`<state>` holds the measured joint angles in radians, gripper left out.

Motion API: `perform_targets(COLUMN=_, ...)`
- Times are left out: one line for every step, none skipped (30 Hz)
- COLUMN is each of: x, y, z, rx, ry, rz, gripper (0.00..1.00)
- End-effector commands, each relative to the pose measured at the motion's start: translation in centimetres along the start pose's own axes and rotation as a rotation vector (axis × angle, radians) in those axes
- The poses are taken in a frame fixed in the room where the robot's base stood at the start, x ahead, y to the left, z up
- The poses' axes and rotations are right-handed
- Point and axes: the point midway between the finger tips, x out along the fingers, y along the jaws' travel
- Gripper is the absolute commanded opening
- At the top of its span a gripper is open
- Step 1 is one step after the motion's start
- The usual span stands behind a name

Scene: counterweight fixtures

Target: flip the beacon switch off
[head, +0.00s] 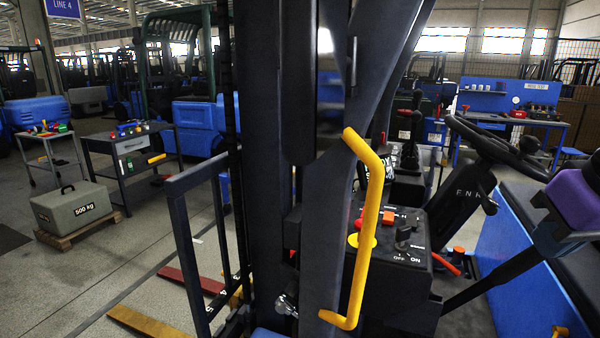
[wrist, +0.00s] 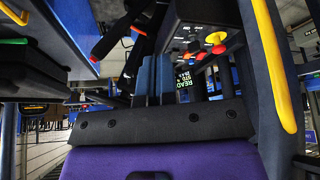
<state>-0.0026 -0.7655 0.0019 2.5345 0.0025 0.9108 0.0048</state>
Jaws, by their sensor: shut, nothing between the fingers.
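On the forklift's black control panel (head: 385,265) a dark switch (head: 403,236) sits above OFF and ON markings. Its name is not readable, and I cannot tell its exact position. A red button on a yellow disc (head: 362,240) is left of it. In the wrist view the panel (wrist: 205,12) shows at the top, with red and yellow controls. My gripper (wrist: 152,75) shows there with its two blue fingers together and empty, apart from the panel and left of its controls. My purple gripper body (head: 578,198) is at the right edge of the head view; the fingers are not clear there.
A yellow grab handle (head: 370,220) and a dark mast post (head: 322,200) stand in front of the panel. A steering wheel (head: 495,145) is behind it to the right. A 500 kg weight (head: 72,210) and carts are on the floor at left.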

Motion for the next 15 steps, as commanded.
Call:
perform_targets(x=0.0, y=0.0, z=0.0, rx=0.0, ry=0.0, rz=0.0, gripper=0.0)
perform_targets(x=0.0, y=0.0, z=0.0, rx=0.0, ry=0.0, rz=0.0, gripper=0.0)
perform_targets(x=0.0, y=0.0, z=0.0, rx=0.0, ry=-0.001, rz=0.0, gripper=0.0)
perform_targets(x=0.0, y=0.0, z=-0.1, rx=0.0, ry=-0.001, rz=0.0, gripper=0.0)
perform_targets(x=0.0, y=0.0, z=-0.2, rx=0.001, ry=-0.003, rz=0.0, gripper=0.0)
perform_targets(x=0.0, y=0.0, z=-0.4, rx=0.003, ry=-0.005, rz=0.0, gripper=0.0)
perform_targets(x=-0.1, y=0.0, z=-0.6, rx=0.005, ry=-0.008, rz=-0.001, gripper=0.0)
perform_targets(x=-0.1, y=-0.1, z=-0.9, rx=0.008, ry=-0.012, rz=-0.001, gripper=0.0)
perform_targets(x=-0.1, y=-0.1, z=-1.4, rx=0.012, ry=-0.019, rz=-0.002, gripper=0.0)
perform_targets(x=-0.1, y=-0.1, z=-1.9, rx=0.017, ry=-0.025, rz=-0.003, gripper=0.0)
perform_targets(x=-0.2, y=-0.1, z=-2.5, rx=0.023, ry=-0.03, rz=-0.004, gripper=0.0)
perform_targets(x=-0.2, y=-0.2, z=-3.2, rx=0.031, ry=-0.041, rz=-0.005, gripper=0.0)
perform_targets(x=-0.2, y=-0.2, z=-3.9, rx=0.037, ry=-0.048, rz=-0.005, gripper=0.0)
perform_targets(x=-0.2, y=-0.3, z=-4.6, rx=0.044, ry=-0.057, rz=-0.006, gripper=0.0)
perform_targets(x=-0.2, y=-0.3, z=-5.5, rx=0.055, ry=-0.07, rz=-0.006, gripper=0.0)
